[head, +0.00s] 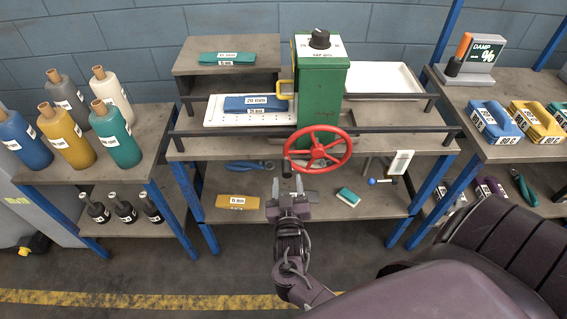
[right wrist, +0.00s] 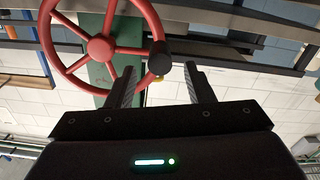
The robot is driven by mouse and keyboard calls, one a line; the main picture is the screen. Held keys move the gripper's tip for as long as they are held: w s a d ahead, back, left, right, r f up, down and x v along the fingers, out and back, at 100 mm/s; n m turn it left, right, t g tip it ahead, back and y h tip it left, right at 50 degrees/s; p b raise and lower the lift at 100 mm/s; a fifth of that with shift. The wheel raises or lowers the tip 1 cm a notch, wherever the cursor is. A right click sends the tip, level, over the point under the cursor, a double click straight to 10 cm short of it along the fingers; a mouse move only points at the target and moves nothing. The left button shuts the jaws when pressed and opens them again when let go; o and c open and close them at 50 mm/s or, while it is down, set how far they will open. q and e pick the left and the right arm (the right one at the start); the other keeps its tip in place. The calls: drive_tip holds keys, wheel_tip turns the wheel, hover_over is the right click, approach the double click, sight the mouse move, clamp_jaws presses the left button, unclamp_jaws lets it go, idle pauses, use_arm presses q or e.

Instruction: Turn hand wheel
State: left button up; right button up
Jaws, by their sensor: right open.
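The red hand wheel (head: 340,150) is mounted on the front of the green machine housing (head: 320,100). It has spokes, a hub and a black handle knob (head: 286,169) at its lower left rim. My right gripper (head: 290,193) is open and empty, just below the knob in the head view. In the right wrist view the wheel (right wrist: 101,48) fills the upper left. The knob (right wrist: 160,62) appears between the two fingertips (right wrist: 161,80), at or slightly beyond them; I cannot tell whether they touch. My left gripper is not in view.
A grey workbench (head: 225,146) carries the machine, with dark rails along its front. Its lower shelf (head: 320,208) holds a yellow block (head: 237,202) and a teal block (head: 348,197). A lever with a blue ball (head: 372,181) is right of the wheel. Cones of yarn (head: 118,140) stand at left.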

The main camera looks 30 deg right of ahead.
sight(287, 166)
drive_tip(key=x, duration=0.7)
drive_tip(key=shift+f+p, duration=0.1)
drive_tip(key=shift+p, duration=0.3)
clamp_jaws()
